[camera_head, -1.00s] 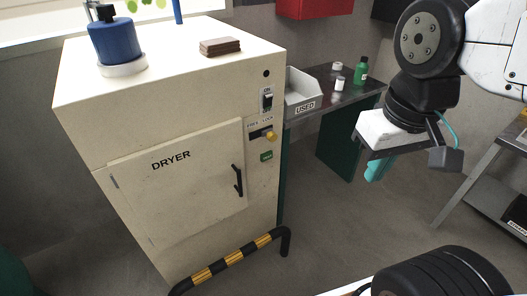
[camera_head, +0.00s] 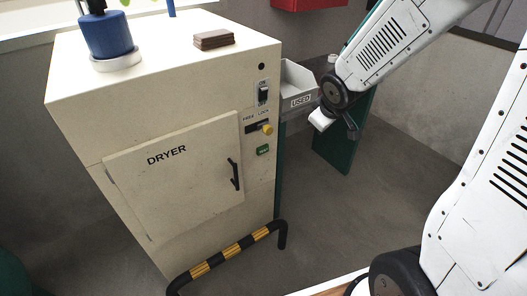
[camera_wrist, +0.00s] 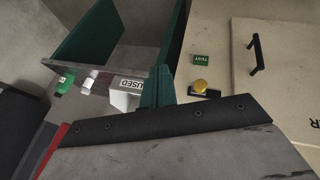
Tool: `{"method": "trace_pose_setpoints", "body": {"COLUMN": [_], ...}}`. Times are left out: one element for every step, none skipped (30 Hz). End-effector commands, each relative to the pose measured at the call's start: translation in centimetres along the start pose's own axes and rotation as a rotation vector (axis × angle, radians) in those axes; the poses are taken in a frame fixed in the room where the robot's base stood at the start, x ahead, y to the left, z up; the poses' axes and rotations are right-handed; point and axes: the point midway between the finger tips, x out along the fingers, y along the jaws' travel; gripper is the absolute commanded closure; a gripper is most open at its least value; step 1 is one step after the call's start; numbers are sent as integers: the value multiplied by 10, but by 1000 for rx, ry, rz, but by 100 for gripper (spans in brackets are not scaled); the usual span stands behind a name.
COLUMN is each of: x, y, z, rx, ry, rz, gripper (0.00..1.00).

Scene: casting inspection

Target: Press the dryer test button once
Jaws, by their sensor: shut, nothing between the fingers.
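The green test button (camera_head: 263,150) is on the right front edge of the cream dryer (camera_head: 130,200), below a yellow knob (camera_head: 267,129) marked FREE and LOCK. In the wrist view the button (camera_wrist: 202,59) appears upside down with the word TEST readable, and the knob (camera_wrist: 200,86) is below it. My gripper's teal fingers (camera_wrist: 163,75) are shut and empty, to the left of the button in the wrist view and apart from it. In the head view my white wrist end is right of the dryer's panel; the fingers are hidden there.
An ON/OFF switch (camera_head: 264,95) is above the knob. The door handle (camera_head: 234,175) is to the left. A striped guard bar (camera_head: 235,251) runs low before the dryer.

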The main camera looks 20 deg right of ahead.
Motion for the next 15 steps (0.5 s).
{"method": "trace_pose_setpoints", "body": {"x": [27,42,60,74,87,105,117,129,143,153,162,172,178,184,190], "y": [-4,-6,-10,-14,-19,-27,-33,-40,-50,-57,-64,-74,-81,-87,-94], "z": [-3,-6,-10,-12,-14,-15,-16,-16,-15,-15,-14,-12,-11,-10,-8], "rx": [-44,-71,-106,-130,-156,-187,-208,-227,-249,-264,-277,-290,-297,-304,-311], "ry": [24,50,83,109,137,174,203,231,269,297,325,359,383,405,432], "rz": [-18,-28,-43,-57,-73,-96,-114,-134,-161,-180,-200,-227,-245,-262,-281], "gripper": [100,100,100,100,100,100,100,100,100,100,100,100,100,100,100]}}
